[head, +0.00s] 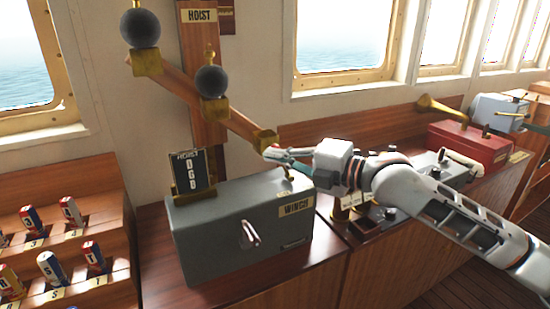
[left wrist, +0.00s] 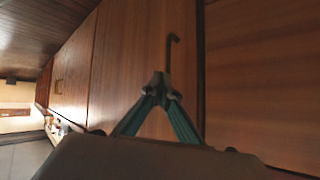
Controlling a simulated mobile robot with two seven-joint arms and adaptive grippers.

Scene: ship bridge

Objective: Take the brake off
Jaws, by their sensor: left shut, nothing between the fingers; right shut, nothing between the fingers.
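The grey winch box (head: 245,225) stands on the wooden counter and bears a "WINCH" label (head: 296,207). A crank handle (head: 249,233) sticks out of its front. A small brass lever (head: 285,176) stands on its top near the right back edge; I cannot tell for certain that it is the brake. Contact cannot be told. My left gripper (left wrist: 160,82) is shut and empty before wooden panels, and outside the head view.
A slanted wooden arm (head: 182,86) with two dark balls hangs above the winch. A "HOIST" board (head: 187,175) stands on the winch. Labelled flag rolls (head: 50,266) fill a rack at left. A red box (head: 468,147) is at right. A metal hook (left wrist: 172,48) shows beyond my left fingers.

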